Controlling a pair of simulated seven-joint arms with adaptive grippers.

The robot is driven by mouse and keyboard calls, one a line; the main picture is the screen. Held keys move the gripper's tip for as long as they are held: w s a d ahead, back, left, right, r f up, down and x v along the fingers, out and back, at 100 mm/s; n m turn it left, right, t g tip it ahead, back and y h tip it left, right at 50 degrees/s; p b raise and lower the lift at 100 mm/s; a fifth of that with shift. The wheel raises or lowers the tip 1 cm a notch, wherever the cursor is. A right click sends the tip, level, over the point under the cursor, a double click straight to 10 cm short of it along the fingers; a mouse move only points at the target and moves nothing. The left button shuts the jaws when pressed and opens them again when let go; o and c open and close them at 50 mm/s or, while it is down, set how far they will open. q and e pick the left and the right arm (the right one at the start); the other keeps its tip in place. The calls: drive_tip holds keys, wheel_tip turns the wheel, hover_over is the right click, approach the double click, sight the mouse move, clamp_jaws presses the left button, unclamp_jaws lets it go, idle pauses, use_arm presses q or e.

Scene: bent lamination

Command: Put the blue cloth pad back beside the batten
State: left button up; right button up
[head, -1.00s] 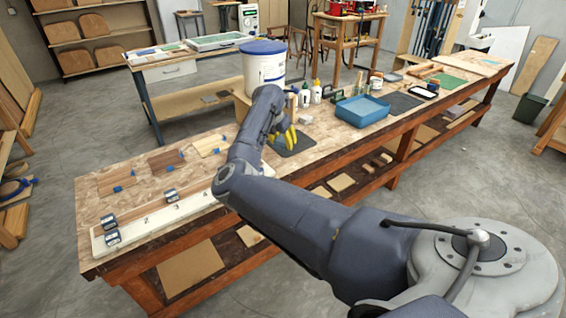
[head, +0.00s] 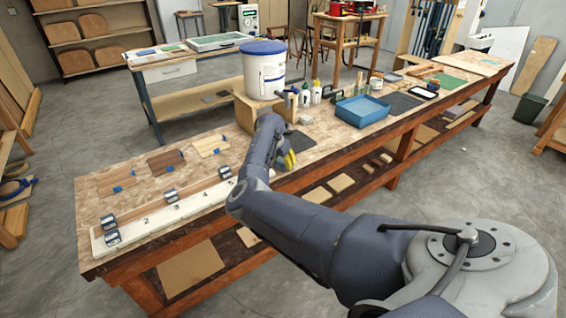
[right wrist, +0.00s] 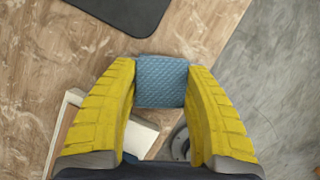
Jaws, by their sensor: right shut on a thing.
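The blue cloth pad (right wrist: 162,82) shows in the right wrist view, held between the yellow fingers of my right gripper (right wrist: 162,90). My left gripper is not in view.
A dark mat (head: 299,141) lies just behind my right gripper; it also shows in the right wrist view (right wrist: 118,12). A white bucket (head: 264,72) stands on a wooden box behind. A blue tray (head: 362,111) is to the right. Wood samples (head: 166,161) lie behind the board.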

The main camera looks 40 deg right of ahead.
drive_tip(key=shift+f, duration=0.2)
drive_tip(key=o, duration=1.1)
drive_tip(key=shift+r, duration=0.2)
drive_tip(key=v, duration=1.2)
